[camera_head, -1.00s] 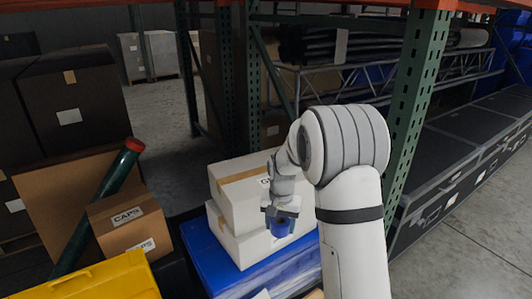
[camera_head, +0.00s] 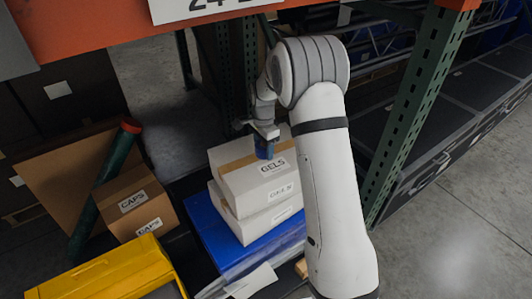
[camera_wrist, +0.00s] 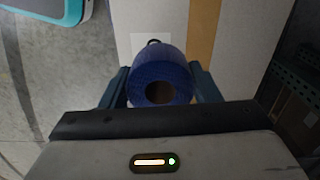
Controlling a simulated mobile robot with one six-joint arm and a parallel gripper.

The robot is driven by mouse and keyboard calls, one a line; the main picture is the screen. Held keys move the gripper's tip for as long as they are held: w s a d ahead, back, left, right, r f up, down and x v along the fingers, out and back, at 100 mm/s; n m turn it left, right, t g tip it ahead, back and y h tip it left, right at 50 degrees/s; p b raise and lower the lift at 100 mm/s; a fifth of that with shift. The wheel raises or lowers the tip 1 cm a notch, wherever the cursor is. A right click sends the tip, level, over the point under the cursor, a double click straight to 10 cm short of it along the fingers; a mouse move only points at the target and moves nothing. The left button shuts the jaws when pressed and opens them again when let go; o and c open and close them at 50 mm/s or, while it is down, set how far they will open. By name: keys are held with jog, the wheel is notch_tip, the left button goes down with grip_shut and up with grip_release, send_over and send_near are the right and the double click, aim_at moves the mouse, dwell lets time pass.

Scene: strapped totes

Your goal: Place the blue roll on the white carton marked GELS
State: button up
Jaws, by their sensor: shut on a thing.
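The blue roll (camera_head: 264,149) is in my gripper (camera_head: 265,138), over the top of the white carton marked GELS (camera_head: 273,182). In the wrist view the blue roll (camera_wrist: 160,72) sits between the two fingers of my gripper (camera_wrist: 160,88), its hollow end facing the camera. The carton top (camera_wrist: 222,30) with a tan tape strip lies below it. I cannot tell whether the roll touches the carton. The GELS carton rests on another white carton (camera_head: 272,217), on a blue tote (camera_head: 228,250).
A brown CAPS carton (camera_head: 133,203) and a dark green tube (camera_head: 104,185) stand left. A yellow tote (camera_head: 105,272) is at the front left. A green rack post (camera_head: 405,115) rises to the right, and an orange beam (camera_head: 90,30) crosses the top left.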

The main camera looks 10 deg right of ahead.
aim_at(266, 167)
jog(key=f, duration=0.3)
jog(key=shift+w+d+f, duration=0.1)
jog(key=shift+d, duration=0.2)
jog(key=shift+f+p, duration=0.35)
jog(key=shift+f, duration=1.4)
jog(key=shift+f, duration=0.1)
jog(key=o, duration=1)
notch_tip(266, 167, up, 12)
jog(key=shift+r+b, duration=0.15)
jog(key=shift+b, duration=0.7)
